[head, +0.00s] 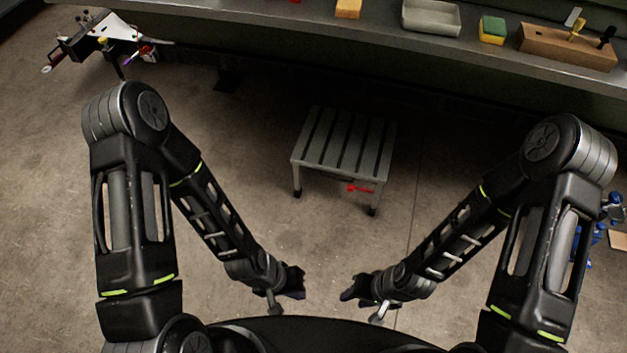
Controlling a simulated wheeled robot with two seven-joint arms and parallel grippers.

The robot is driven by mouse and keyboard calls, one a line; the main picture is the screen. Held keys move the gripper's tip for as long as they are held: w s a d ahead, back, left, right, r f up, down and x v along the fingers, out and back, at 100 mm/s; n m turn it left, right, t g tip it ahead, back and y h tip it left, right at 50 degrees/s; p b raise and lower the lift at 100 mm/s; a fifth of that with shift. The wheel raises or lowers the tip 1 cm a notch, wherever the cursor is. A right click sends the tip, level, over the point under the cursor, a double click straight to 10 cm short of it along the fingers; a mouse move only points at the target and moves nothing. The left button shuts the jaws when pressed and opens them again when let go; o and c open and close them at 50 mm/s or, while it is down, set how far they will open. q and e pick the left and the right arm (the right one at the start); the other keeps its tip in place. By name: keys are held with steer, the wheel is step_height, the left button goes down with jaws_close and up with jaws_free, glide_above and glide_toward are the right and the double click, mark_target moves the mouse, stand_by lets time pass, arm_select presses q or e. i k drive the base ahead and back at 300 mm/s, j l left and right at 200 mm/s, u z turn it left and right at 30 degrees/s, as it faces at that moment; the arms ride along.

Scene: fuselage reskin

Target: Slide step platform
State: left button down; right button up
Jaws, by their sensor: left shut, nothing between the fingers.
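The step platform (343,145) is a low grey stool with a slatted top and dark-footed legs. It stands upright on the floor in front of the workbench, with a red lever-like part (359,188) under its near edge. My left gripper (298,283) is shut and empty, low and close to my body, on the near side of the platform and apart from it. My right gripper (350,292) is at a similar height to its right, also apart from the platform. Its fingers are small and dark, so their opening cannot be made out.
A long workbench (300,40) runs along the back, bearing a grey tray (431,17), a yellow-green sponge (492,30) and a wooden block (567,46). A cart-like stand (100,40) is at the far left. Blue items (598,232) lie at the right. Floor around the platform is clear.

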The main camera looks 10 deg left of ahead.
mark_target(354, 145)
steer(key=i+j, duration=0.4)
steer(key=j, duration=0.2)
steer(key=z, duration=1.6)
steer(key=j, duration=0.1)
